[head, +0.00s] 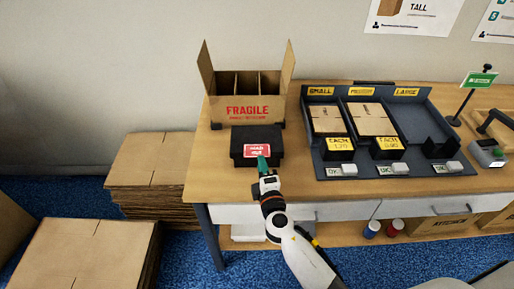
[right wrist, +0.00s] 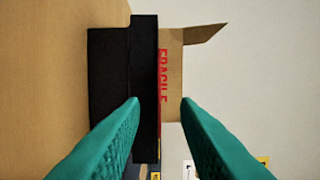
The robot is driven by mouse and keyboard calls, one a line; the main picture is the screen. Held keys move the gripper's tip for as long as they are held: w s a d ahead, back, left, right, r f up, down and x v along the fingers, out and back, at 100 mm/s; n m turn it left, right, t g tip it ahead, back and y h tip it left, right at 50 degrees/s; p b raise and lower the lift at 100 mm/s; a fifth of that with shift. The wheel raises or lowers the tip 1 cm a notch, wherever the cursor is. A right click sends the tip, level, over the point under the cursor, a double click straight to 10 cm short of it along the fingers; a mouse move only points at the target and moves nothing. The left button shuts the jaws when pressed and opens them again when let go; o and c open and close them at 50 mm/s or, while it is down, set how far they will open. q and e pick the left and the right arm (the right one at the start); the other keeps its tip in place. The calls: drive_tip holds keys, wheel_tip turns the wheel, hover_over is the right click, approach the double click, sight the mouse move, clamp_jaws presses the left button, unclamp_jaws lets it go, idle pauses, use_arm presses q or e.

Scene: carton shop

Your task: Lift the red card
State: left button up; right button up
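The red card (head: 257,151) with white lettering is at the front of a black box or stand (head: 244,138) on the table. My right gripper (head: 262,161) is just in front of the card and overlaps its lower edge in the head view. In the right wrist view the teal fingers (right wrist: 160,98) are apart with nothing held between them. The black box (right wrist: 108,70) lies beyond them there. My left gripper is not in view.
An open divided carton marked FRAGILE (head: 247,108) stands behind the black box. Cardboard stacks (head: 155,165) stand at the left. The table's (head: 205,165) left end is bare.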

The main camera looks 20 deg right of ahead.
sight(257, 151)
drive_tip(key=shift+w, duration=1.2)
clamp_jaws()
drive_tip(key=shift+s, duration=0.1)
